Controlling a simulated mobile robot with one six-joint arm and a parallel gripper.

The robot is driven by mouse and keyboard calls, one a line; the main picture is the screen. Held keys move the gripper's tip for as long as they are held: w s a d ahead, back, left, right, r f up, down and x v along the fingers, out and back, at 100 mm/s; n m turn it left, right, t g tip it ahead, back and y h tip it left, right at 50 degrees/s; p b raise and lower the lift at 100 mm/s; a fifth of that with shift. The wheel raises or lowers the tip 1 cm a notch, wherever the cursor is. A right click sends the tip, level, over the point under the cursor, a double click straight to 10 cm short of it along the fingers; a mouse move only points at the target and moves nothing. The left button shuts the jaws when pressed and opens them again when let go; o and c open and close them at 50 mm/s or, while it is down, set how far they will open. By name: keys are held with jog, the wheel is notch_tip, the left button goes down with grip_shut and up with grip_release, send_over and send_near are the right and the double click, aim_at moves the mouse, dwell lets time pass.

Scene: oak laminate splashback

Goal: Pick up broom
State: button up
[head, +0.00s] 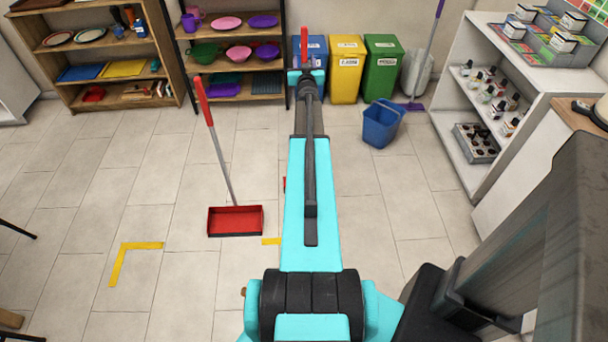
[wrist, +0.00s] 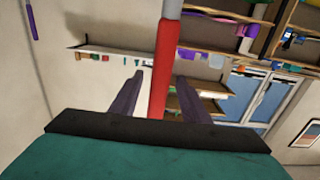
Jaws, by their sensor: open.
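A red handle grip (wrist: 162,70) on a grey shaft stands between the two dark fingers of my gripper (wrist: 160,78) in the wrist view. The fingers are apart, one on each side, with a gap to the grip. In the head view my gripper (head: 306,79) is at the far end of my turquoise arm, and a red handle end (head: 304,42) shows just beyond it. This looks like the broom's handle; my arm hides most of it. A small red piece (head: 285,184) peeks out at the arm's left edge, perhaps the broom's head.
A red long-handled dustpan (head: 235,221) stands left of my arm. Blue, yellow (head: 346,70) and green bins stand at the back. A blue bucket (head: 381,124) and a purple-handled tool (head: 428,50) are to the right. Shelves line the back left and right.

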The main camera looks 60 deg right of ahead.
jog(key=shift+c, duration=0.4)
grip_shut()
dwell(1.3)
jog(key=shift+r, duration=0.15)
